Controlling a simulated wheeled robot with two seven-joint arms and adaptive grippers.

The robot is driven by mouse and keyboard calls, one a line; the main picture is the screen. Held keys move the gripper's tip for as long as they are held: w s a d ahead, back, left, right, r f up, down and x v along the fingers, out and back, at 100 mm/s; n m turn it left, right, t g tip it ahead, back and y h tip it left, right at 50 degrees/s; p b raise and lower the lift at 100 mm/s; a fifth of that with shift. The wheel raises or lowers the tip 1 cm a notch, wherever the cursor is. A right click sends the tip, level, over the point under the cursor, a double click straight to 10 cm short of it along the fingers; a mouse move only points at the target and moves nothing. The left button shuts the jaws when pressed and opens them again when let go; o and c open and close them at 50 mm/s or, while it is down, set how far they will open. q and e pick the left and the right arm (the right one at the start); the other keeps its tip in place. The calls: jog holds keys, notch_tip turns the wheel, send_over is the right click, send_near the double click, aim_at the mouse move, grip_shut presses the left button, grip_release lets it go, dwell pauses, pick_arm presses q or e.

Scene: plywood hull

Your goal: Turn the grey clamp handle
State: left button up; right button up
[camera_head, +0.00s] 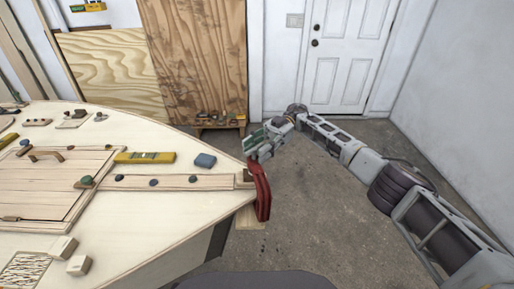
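A red clamp (262,195) hangs at the right-hand tip of the pale plywood hull (180,210), its body reaching down below the edge. My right gripper (256,150) comes in from the right and is just above the top of the clamp, at the hull's tip. I cannot make out a grey clamp handle separately from the gripper's grey parts. The gap between the fingers is too small to judge, and so is any contact with the clamp. My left gripper is not in view.
Plywood sheets (195,60) lean at the back wall. The grey floor (340,230) to the right is clear.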

jog(key=shift+r, duration=0.25)
jog(key=shift+r, duration=4.85)
